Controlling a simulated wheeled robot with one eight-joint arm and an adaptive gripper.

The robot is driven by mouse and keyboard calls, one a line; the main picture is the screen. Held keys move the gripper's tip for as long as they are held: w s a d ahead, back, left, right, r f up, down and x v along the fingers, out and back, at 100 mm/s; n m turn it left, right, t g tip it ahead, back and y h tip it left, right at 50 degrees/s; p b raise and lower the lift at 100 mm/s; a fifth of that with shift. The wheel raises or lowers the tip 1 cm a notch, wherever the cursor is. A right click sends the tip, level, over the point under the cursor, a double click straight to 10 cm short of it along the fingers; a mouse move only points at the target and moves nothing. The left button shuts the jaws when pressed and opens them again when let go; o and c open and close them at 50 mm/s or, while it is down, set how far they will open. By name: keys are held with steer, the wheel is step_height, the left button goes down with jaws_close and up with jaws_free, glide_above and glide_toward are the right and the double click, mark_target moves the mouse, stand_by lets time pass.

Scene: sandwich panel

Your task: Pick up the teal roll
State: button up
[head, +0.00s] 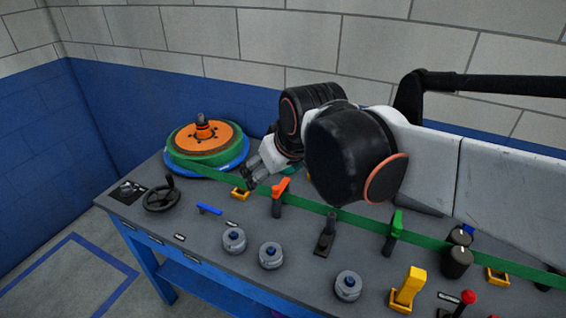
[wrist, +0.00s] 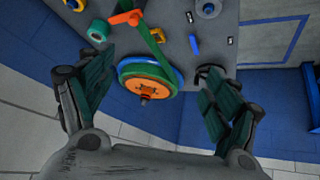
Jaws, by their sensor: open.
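The teal roll (wrist: 98,30) shows in the wrist view as a small ring-shaped roll on the grey panel, at the upper left, close to the left finger's tip but apart from it. In the head view only a bit of teal (head: 290,169) shows beside my wrist; the arm hides most of it. My gripper (wrist: 157,72) is open and empty, its fingers spread wide. In the head view my gripper (head: 252,171) is above the panel, just right of the large reel.
A large reel with an orange disc (head: 198,138) stands at the panel's back left. A green band (head: 303,202) runs from it across the panel. An orange lever (head: 279,188), a yellow block (head: 240,194), a handwheel (head: 162,199) and several grey knobs (head: 234,241) stand nearby.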

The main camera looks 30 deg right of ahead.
steer(key=w+d+r, duration=0.1)
steer(key=w+d, duration=0.2)
steer(key=w, duration=0.7)
steer(key=w+d+f+g, duration=0.2)
steer(key=w+d+f, duration=0.6)
steer(key=w+d, duration=0.45)
steer(key=shift+y, duration=0.3)
steer(key=w+d+f, duration=0.2)
steer(key=w+f, duration=0.1)
steer(key=f, duration=0.2)
steer(key=w+d+f+b, duration=0.1)
steer(key=w+d+f, duration=0.1)
steer(key=f, duration=0.4)
steer(key=w+d+f+b, duration=0.1)
steer(key=w+d+f, duration=0.1)
steer(key=w+f, duration=0.3)
steer(key=shift+d+f, duration=0.1)
steer(key=shift+f, duration=0.4)
steer(key=b+x, duration=0.2)
steer(key=x, duration=0.1)
steer(key=b+x, duration=0.1)
steer(key=x, duration=0.1)
steer(key=shift+s+a+f, duration=0.15)
steer(key=shift+a, duration=0.1)
steer(key=c, duration=1.2)
